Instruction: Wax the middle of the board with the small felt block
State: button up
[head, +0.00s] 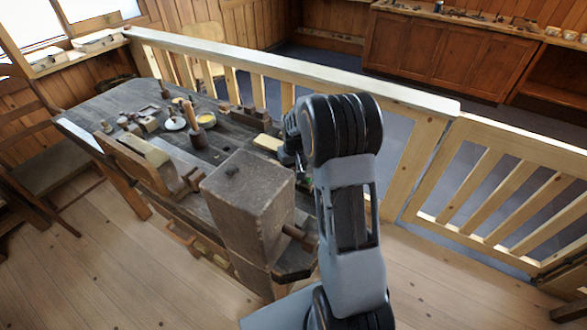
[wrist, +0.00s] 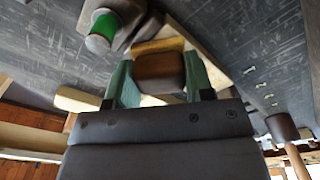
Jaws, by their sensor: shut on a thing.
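My gripper (wrist: 160,76) is shut on the small felt block (wrist: 160,66), with a green finger on each side. The block is brown with an ochre-yellow edge. A pale wooden board (wrist: 205,47) lies on the dark bench beyond and partly behind the block, which hides its middle. I cannot tell whether the block touches the board. In the head view a pale piece that looks like the board (head: 267,142) shows left of my arm; my gripper and the block are largely hidden there.
The dark bench (head: 232,127) holds a mallet (head: 196,130), a tin with yellow contents (head: 206,118) and small tools. A big wooden vise block (head: 245,190) stands at its near end. In the wrist view a green-banded object (wrist: 106,26) is close at upper left. A railing (head: 300,66) runs behind.

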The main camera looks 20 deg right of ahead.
jog(key=shift+r+p, duration=2.05)
jog(key=shift+r, duration=0.9)
jog(key=shift+r+p, duration=1.1)
jog(key=shift+r, duration=0.45)
jog(key=shift+f, duration=0.1)
